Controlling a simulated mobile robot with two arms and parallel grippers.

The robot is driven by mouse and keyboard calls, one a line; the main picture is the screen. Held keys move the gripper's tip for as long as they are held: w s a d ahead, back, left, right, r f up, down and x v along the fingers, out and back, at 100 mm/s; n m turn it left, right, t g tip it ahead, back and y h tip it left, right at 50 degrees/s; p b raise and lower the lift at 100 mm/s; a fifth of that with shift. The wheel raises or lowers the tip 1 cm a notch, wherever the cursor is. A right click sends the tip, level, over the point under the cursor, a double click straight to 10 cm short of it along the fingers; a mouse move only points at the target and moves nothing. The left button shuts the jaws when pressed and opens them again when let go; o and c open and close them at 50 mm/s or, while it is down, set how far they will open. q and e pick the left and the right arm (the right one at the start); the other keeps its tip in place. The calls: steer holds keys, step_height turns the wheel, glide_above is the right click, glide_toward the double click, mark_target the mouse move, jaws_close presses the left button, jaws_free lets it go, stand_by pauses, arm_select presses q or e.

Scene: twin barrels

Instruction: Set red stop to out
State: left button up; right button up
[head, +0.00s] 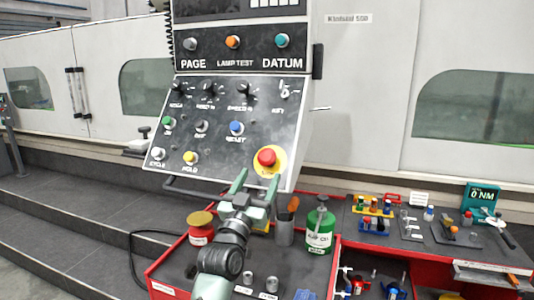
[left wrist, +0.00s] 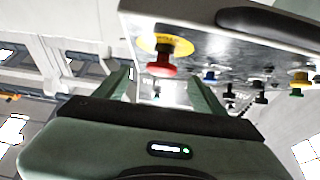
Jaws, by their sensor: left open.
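The red stop (head: 267,157) is a red mushroom button on a yellow round plate at the lower right of the tilted control panel (head: 225,120). In the left wrist view the red stop (left wrist: 161,66) hangs from its yellow plate, ahead of the fingers. My left gripper (head: 256,186) is open and empty, just below the red stop in the head view. Its two green fingers also show in the left wrist view (left wrist: 158,88), one to each side of the button and apart from it. I cannot tell whether the button is in or out. My right gripper is not in view.
A handle bar (head: 200,193) runs under the panel. Below stands a red cart (head: 160,268) with a green bottle (head: 320,230), a red jar with a yellow lid (head: 200,228) and a grey cup (head: 285,230). Other knobs and a yellow button (head: 190,157) sit left of the stop.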

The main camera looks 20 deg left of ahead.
mark_target(265, 161)
arm_select(q)
steer(key=p+x, duration=0.1)
steer(key=x, duration=0.2)
steer(key=p+x, duration=0.1)
steer(key=x, duration=0.3)
steer(key=shift+s+a+r, duration=0.1)
steer(key=shift+a+r, duration=0.05)
steer(key=shift+r, duration=0.25)
steer(key=shift+w+r, duration=0.1)
steer(key=shift+w, duration=0.55)
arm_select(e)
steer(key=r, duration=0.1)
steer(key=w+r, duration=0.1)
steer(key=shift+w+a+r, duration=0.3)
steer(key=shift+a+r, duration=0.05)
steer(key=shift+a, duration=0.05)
